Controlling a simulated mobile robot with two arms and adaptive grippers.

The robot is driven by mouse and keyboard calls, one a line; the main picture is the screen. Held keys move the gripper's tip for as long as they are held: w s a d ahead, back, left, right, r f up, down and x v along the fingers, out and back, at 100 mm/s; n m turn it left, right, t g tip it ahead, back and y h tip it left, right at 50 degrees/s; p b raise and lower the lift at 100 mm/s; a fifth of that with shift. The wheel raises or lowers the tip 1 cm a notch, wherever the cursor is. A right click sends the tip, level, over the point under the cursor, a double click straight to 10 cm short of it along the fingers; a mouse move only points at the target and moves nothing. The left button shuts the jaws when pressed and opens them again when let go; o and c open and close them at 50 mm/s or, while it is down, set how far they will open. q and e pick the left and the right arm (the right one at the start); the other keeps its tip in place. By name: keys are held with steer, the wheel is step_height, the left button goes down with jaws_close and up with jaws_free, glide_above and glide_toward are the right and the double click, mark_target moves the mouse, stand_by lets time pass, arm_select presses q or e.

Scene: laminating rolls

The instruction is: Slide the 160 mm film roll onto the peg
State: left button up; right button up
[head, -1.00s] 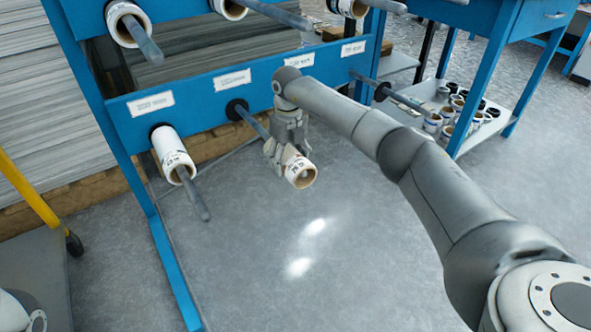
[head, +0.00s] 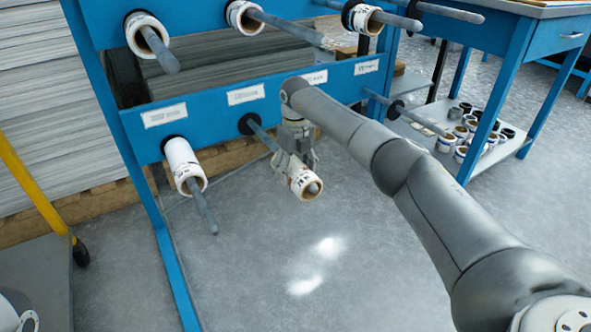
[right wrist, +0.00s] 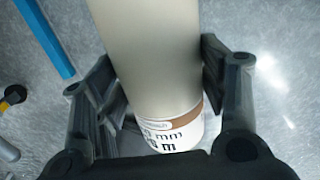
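The 160 mm film roll (head: 302,183) is a short white printed roll with a brown core. Its open end faces me in the head view. My right gripper (head: 297,163) is shut around it. My left gripper is not in view.
The blue rack (head: 205,110) carries other pegs, several with white rolls. A filled peg (head: 183,163) stands to the left and an empty peg (head: 415,117) to the right. A blue table (head: 500,50) with rolls on its lower shelf is further right. The floor in front is clear.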

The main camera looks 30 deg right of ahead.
steer(key=o, duration=0.4)
steer(key=shift+c, duration=0.2)
